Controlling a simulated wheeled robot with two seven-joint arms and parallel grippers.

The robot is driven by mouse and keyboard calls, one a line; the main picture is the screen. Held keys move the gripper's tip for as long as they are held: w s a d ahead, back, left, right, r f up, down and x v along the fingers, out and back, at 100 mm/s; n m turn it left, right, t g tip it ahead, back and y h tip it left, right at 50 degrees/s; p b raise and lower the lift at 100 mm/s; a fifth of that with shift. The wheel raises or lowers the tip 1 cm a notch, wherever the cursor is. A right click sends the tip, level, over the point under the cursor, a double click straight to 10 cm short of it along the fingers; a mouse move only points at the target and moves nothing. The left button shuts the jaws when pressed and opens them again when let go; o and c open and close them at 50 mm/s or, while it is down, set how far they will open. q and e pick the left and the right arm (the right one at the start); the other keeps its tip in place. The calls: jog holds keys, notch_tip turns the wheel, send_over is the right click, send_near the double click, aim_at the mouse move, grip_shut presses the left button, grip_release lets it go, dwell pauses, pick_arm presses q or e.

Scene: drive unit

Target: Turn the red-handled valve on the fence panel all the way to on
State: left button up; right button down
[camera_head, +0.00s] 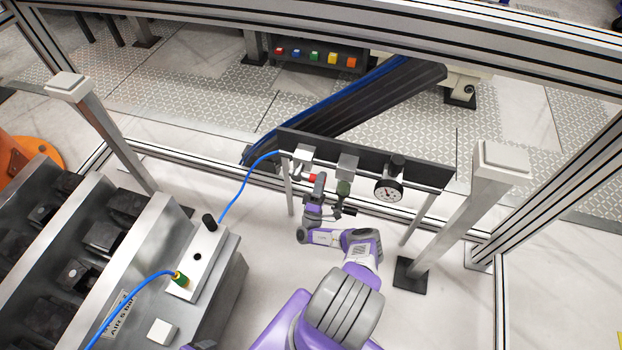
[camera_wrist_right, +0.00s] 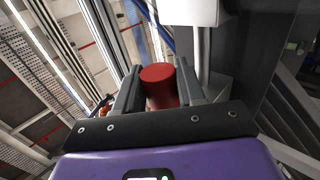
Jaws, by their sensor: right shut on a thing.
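The fence panel (camera_head: 365,160) is a dark board on legs in front of the far fence rail. The red valve handle (camera_head: 312,178) sits at its left part, below a light fitting. My right gripper (camera_head: 319,186) is at the handle, its arm coming up from below. In the right wrist view the red handle (camera_wrist_right: 160,86) is a round red cylinder between the two fingers of my right gripper (camera_wrist_right: 158,88), and the gripper is shut on it. The rest of the valve is mostly hidden in both views. My left gripper is not in view.
A fence post (camera_head: 470,205) stands at right.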

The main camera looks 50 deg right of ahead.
dwell(0.4)
jog(key=c, duration=0.8)
grip_release()
notch_tip(320, 180, up, 10)
jog(key=p, duration=0.5)
